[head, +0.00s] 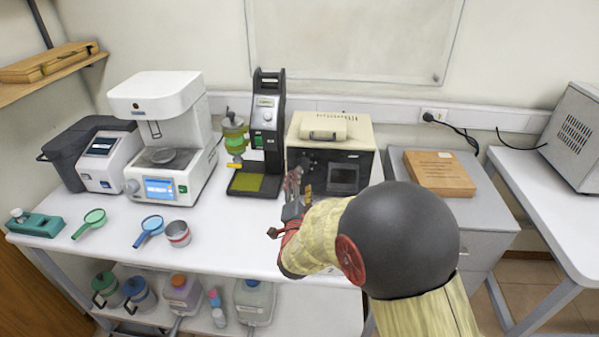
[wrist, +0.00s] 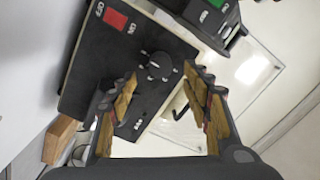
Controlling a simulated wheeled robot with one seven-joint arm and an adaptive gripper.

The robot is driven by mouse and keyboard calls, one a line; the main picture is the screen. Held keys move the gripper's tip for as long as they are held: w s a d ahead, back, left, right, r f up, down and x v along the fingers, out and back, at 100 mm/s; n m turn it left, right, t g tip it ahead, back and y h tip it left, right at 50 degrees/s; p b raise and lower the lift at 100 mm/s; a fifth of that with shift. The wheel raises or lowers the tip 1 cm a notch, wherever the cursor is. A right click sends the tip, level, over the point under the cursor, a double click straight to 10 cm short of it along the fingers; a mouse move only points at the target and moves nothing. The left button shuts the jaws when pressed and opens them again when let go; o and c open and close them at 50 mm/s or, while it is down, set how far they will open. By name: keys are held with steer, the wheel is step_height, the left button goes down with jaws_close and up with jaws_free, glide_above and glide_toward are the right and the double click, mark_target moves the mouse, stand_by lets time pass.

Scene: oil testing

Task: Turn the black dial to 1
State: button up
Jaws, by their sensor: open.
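The black dial (wrist: 160,66) is a small round knob on a dark panel (wrist: 95,65) in the wrist view. Its pointer setting is too small to read. My gripper (wrist: 163,76) is open, with one finger on each side of the dial in the picture; I cannot tell whether either touches it. In the head view my gripper (head: 294,190) is in front of the beige and black machine (head: 362,135), and I cannot make out the dial there.
A red switch (wrist: 115,18) with OFF and ON labels is on the same panel. A black and green instrument (head: 268,120) stands left of the machine. A wooden box (head: 438,173) lies to the right. Bare white table (head: 225,205) shows left of my gripper.

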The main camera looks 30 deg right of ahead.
mark_target(303, 165)
steer(key=b+x, duration=0.1)
steer(key=x, duration=0.6)
steer(key=shift+w, duration=0.1)
steer(key=shift+c, duration=0.6)
steer(key=c, duration=1)
